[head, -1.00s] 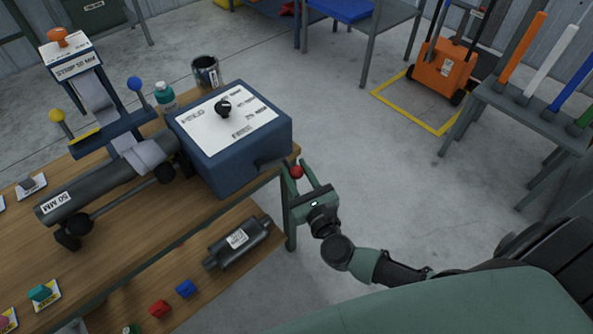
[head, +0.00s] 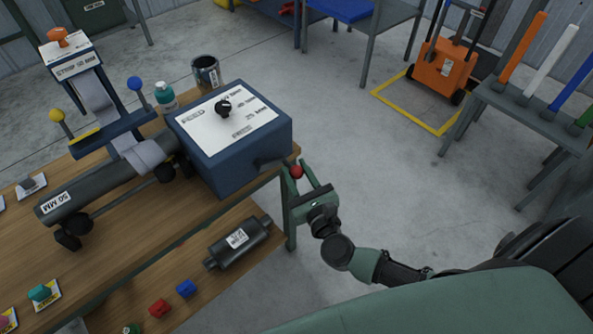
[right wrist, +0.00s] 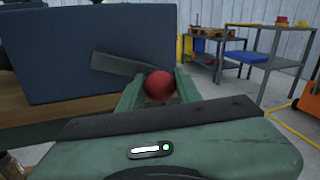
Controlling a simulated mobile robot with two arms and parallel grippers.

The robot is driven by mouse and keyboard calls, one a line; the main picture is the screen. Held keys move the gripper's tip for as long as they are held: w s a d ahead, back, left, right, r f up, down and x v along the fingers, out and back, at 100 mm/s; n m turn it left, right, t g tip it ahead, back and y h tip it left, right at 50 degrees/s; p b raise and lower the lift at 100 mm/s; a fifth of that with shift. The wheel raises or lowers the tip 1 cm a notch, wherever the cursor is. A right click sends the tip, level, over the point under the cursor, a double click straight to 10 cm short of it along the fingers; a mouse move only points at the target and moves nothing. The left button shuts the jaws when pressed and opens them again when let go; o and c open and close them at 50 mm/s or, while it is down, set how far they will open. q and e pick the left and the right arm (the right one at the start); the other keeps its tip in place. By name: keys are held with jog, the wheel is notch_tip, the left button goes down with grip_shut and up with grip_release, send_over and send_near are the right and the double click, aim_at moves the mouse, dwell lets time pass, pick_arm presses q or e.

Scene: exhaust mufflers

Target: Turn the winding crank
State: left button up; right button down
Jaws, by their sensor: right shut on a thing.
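The winding crank is a dark flat arm (right wrist: 122,64) with a red ball knob (head: 297,172), on the right side of the blue box (head: 230,167). My right gripper (head: 299,176) is around the red knob, with one finger on each side. The right wrist view also shows the knob (right wrist: 160,86) between the fingers, the crank arm reaching left from it. A grey strip (head: 95,97) runs from the stand at the left to a wrap around the dark cylinder marked 50 MM (head: 80,197). My left gripper is not in view.
The box stands on the wooden bench (head: 110,245), with a black knob (head: 223,108) on its white top panel. A muffler (head: 240,242) lies on the lower shelf. A can (head: 206,73) and a bottle (head: 165,95) stand behind. The floor right of my gripper is clear.

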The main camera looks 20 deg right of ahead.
jog(key=shift+f, duration=0.1)
dwell(0.6)
jog(key=shift+s+a+f+m+g, duration=0.2)
jog(key=shift+f+m+g, duration=0.3)
jog(key=shift+m, duration=0.6)
jog(key=s+a+f+m+g+y+p, duration=0.1)
jog(key=a+m+y+p, duration=0.2)
jog(key=a+m+p, duration=0.2)
jog(key=s+a+m+g+y+p, duration=0.2)
jog(key=a+m+y+p, duration=0.1)
jog(key=m+p, duration=0.7)
jog(key=shift+a+f+g, duration=0.3)
jog(key=shift+a+f, duration=0.05)
jog(key=shift+a, duration=0.55)
jog(key=shift+s, duration=0.1)
jog(key=c, duration=1)
grip_release()
